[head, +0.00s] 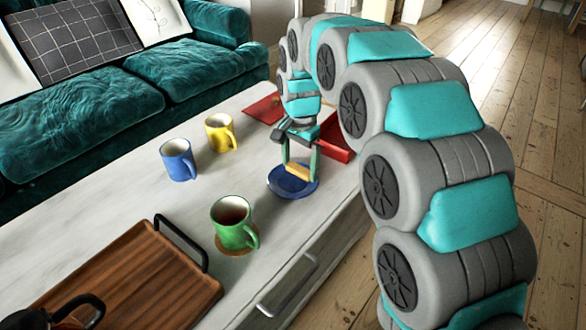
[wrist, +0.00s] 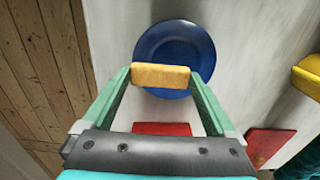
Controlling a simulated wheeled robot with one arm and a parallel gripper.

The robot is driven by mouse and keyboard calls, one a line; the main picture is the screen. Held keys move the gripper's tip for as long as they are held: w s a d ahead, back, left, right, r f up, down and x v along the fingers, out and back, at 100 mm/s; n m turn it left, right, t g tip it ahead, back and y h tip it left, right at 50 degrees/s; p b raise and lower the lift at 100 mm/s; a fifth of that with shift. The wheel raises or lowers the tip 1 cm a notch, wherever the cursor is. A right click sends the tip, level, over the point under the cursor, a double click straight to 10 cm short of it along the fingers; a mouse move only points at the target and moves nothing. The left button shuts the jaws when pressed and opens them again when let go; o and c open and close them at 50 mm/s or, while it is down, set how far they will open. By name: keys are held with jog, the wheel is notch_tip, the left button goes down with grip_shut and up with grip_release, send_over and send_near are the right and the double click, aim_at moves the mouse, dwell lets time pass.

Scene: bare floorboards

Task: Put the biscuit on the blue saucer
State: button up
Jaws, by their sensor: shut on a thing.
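The biscuit (wrist: 160,76) is a tan rectangular bar. In the wrist view it is clamped between the two green fingers of my gripper (wrist: 160,78), which is shut on it. The blue saucer (wrist: 175,42) is round and lies on the table; in the wrist view the biscuit covers part of its near side. In the head view the biscuit (head: 298,172) shows over the far part of the saucer (head: 290,188), with my gripper (head: 299,168) above the saucer. I cannot tell exactly how high the biscuit is above the saucer.
A green mug (head: 232,222) stands on a brown coaster in front of the saucer. A blue mug (head: 178,160) and a yellow mug (head: 220,132) stand to the left. A wooden tray (head: 150,275) is at the near left. Red things (head: 335,140) lie beyond the saucer.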

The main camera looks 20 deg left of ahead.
aim_at(293, 164)
jog(key=shift+w+a+f, duration=0.1)
jog(key=shift+w+a, duration=0.45)
jog(key=shift+a, duration=0.35)
jog(key=shift+a+f, duration=0.15)
jog(key=shift+f, duration=1.6)
jog(key=shift+f, duration=0.1)
jog(key=shift+f, duration=0.35)
jog(key=shift+f, duration=0.2)
jog(key=o, duration=0.9)
jog(key=shift+o, duration=0.2)
notch_tip(293, 164, up, 13)
jog(key=shift+r, duration=0.2)
